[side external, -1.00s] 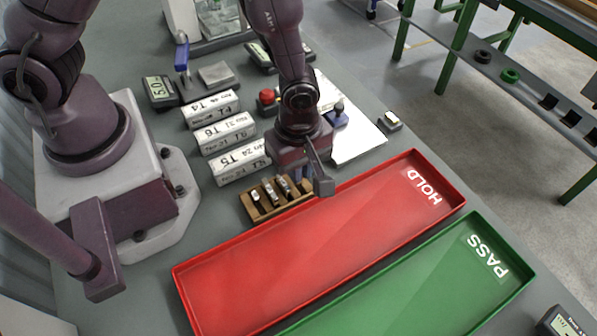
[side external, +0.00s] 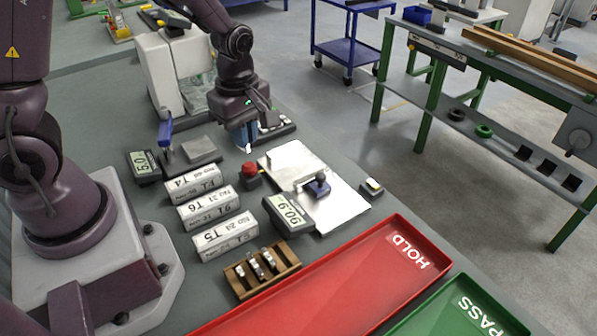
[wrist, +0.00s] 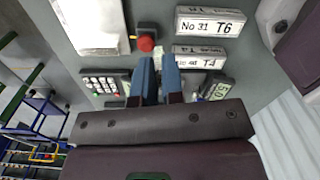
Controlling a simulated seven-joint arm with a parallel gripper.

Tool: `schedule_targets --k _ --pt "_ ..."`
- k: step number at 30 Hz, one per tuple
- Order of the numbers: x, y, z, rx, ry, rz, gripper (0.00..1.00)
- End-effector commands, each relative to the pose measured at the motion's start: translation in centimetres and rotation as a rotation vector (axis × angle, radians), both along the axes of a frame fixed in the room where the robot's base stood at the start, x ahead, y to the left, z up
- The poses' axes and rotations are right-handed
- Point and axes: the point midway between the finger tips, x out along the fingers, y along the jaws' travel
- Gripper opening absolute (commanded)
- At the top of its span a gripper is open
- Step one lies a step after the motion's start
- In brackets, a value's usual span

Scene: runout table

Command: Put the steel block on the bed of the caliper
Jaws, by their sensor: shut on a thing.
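My gripper (side external: 247,146) hangs over the back of the table, behind the red button. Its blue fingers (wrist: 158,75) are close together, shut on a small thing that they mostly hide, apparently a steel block. A wooden rack (side external: 286,277) at the front holds several small steel blocks, and its right end looks empty. A bright flat plate (side external: 338,205) carries a blue-handled slide and has a display (side external: 288,213) reading about 90.9. A grey plate (side external: 199,149) with a blue lever stands by a display (side external: 143,165) reading 5.0. I cannot tell for sure which instrument is the caliper.
The red button (side external: 250,172) stands close to my gripper; it shows in the wrist view (wrist: 147,43). White labelled boxes (side external: 208,207) stand at left. A keypad device (wrist: 103,83) lies behind my gripper. Red HOLD (side external: 330,290) and green PASS (side external: 455,307) trays lie in front.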

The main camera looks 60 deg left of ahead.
Motion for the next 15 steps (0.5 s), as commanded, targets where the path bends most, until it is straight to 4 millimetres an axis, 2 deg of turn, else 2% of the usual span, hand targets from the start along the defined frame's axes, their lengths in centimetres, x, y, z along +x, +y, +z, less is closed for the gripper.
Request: schedule_targets --k 2,8,11,15 --pt "-0.3 0.9 0.3 -0.001 -0.001 -0.045 0.00" --pt "-0.7 0.9 0.2 0.000 0.001 -0.181 0.00" --pt "0.2 1.0 -0.2 0.000 0.001 -0.205 0.00" --pt "3.1 1.5 -1.6 0.000 0.003 -0.208 0.00"
